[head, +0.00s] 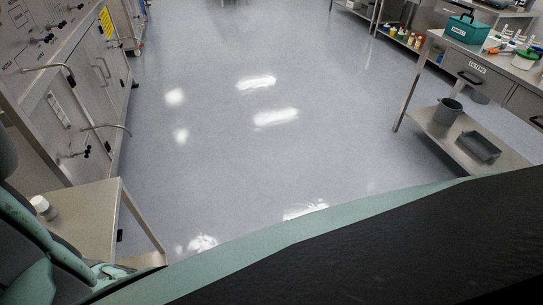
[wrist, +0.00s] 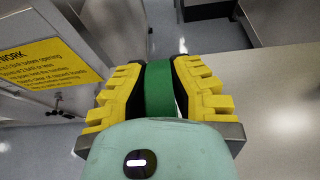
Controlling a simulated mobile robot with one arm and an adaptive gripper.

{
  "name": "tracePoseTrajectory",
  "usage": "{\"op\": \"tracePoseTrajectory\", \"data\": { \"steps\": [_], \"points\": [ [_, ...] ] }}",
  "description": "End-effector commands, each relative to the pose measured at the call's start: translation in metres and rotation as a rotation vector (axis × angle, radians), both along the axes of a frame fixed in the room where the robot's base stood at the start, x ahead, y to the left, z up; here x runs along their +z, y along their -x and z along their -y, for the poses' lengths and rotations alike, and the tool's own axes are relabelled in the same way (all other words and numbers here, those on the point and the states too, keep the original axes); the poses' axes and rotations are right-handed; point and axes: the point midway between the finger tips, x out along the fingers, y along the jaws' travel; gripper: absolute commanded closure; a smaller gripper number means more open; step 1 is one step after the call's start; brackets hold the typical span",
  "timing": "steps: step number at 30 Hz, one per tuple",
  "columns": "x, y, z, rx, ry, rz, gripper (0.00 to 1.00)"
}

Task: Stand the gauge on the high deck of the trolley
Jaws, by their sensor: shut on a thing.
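In the wrist view my gripper (wrist: 160,90) has yellow ridged fingers shut on a green rounded thing (wrist: 158,88), which I take to be the gauge. Only its green edge shows between the fingers; its face and base are hidden. My gripper does not show clearly in the head view. A small steel table or trolley top (head: 90,212) stands at the lower left of the head view, partly hidden by my arm. I cannot tell for sure whether it is the trolley, or which deck this is.
A white-capped jar (head: 42,207) stands on that top. Steel cabinets with handles (head: 60,100) line the left side. At right is a bench (head: 470,62) with a teal box (head: 467,29); a grey bucket (head: 447,111) and tray (head: 478,148) sit below. The middle floor is clear.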

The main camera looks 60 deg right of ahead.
Motion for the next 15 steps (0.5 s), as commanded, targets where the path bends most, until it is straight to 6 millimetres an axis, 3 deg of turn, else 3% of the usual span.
{"op": "tracePoseTrajectory", "data": {
  "steps": [14, 15],
  "points": [
    [-0.0081, -0.0010, -0.0011, 0.000, -0.006, 0.004, 1.00],
    [-0.0082, -0.0006, -0.0008, 0.000, -0.003, 0.004, 0.76]
  ]
}}
